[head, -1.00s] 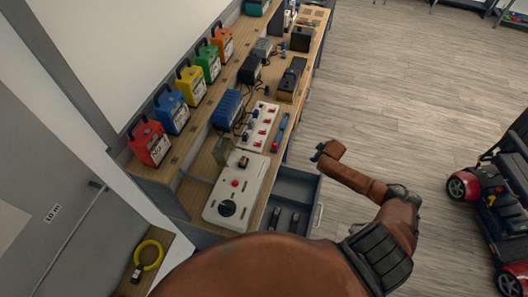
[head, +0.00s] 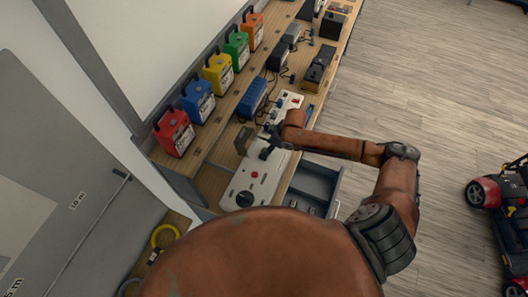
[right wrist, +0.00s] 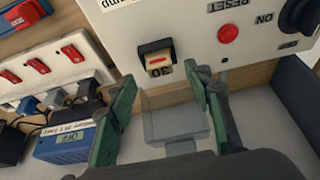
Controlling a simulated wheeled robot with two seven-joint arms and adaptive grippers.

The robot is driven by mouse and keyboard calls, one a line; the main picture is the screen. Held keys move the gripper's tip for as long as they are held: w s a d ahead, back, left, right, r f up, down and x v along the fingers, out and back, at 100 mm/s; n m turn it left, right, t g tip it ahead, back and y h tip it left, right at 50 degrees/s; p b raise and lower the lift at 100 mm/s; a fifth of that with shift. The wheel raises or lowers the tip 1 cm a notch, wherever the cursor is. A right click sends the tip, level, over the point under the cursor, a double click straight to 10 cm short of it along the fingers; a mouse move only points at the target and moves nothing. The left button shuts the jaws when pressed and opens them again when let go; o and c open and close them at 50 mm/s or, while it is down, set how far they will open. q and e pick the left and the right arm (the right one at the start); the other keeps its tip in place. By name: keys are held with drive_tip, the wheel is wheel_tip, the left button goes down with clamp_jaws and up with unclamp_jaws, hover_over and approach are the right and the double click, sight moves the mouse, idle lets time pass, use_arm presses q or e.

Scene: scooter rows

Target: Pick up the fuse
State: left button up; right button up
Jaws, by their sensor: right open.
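The fuse (right wrist: 158,65) is a small beige block marked 30, set in a black holder on a pale control panel (right wrist: 190,20), in the right wrist view. My right gripper (right wrist: 162,80) is open, with one green-grey finger on each side just below the fuse, and nothing is held between them. In the head view the right gripper (head: 268,140) is over the upper part of the panel (head: 238,200) and hides the fuse or most of it. A clear, boxy cover (right wrist: 175,122) shows between the fingers. My left gripper is not in view.
A red reset button (right wrist: 228,33) and a black knob (right wrist: 300,14) are beside the fuse. A strip of red switches (right wrist: 37,67) and a blue box (right wrist: 65,140) lie to the left. An open drawer (head: 318,180) juts from the bench. Coloured battery packs (head: 197,101) line the shelf.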

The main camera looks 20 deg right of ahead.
drive_tip(key=shift+x, duration=1.5)
drive_tip(key=c, duration=1.2)
drive_tip(key=shift+r, duration=0.1)
drive_tip(key=shift+c, duration=0.2)
